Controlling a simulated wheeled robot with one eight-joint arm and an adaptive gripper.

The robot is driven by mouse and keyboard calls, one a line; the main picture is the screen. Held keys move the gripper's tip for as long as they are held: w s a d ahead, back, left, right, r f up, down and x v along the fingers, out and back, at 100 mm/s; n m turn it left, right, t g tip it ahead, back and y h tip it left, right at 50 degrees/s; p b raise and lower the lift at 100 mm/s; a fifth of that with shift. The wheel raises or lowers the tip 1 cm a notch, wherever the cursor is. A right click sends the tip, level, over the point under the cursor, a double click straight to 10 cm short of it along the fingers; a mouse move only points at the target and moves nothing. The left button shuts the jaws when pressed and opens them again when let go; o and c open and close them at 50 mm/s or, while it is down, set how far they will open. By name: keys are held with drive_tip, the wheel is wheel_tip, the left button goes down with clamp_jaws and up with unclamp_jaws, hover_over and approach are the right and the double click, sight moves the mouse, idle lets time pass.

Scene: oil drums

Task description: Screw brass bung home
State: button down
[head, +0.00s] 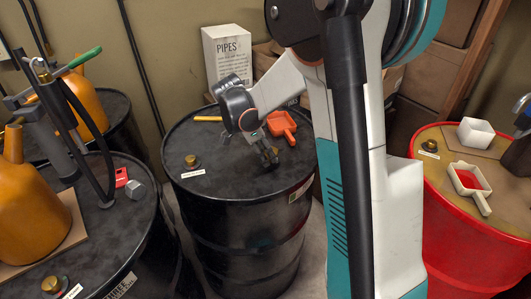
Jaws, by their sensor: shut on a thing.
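My gripper (270,157) is low over the right part of the middle black drum's top (225,180), its fingers pointing down. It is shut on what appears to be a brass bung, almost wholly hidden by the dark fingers. I cannot tell how the held bung sits in its hole. Another brass bung (191,161) stands on the left part of the same drum top, beside a small white label (194,173), well apart from my gripper.
An orange-red scoop-like tool (282,127) lies just behind my gripper, and a yellow stick (208,119) lies at the rear rim. A left black drum bears an orange can (32,215) and a pump. A red drum (465,235) stands right, a PIPES box (227,55) behind.

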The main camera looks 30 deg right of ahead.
drive_tip(key=shift+w, duration=0.1)
drive_tip(key=c, duration=1)
unclamp_jaws()
drive_tip(key=shift+f, duration=0.1)
drive_tip(key=shift+o, duration=0.6)
drive_tip(key=shift+w, duration=0.1)
drive_tip(key=v, duration=1.2)
drive_tip(key=s+a+n+t+y, duration=0.2)
drive_tip(key=s+a+n+t, duration=0.2)
drive_tip(key=s+n, duration=0.6)
drive_tip(key=s+a+n+t+y, duration=0.2)
drive_tip(key=s+a+n+t, duration=0.2)
drive_tip(key=s+n, duration=0.6)
drive_tip(key=shift+s+a+r, duration=0.35)
drive_tip(key=shift+s+a, duration=0.6)
drive_tip(key=shift+s, duration=0.15)
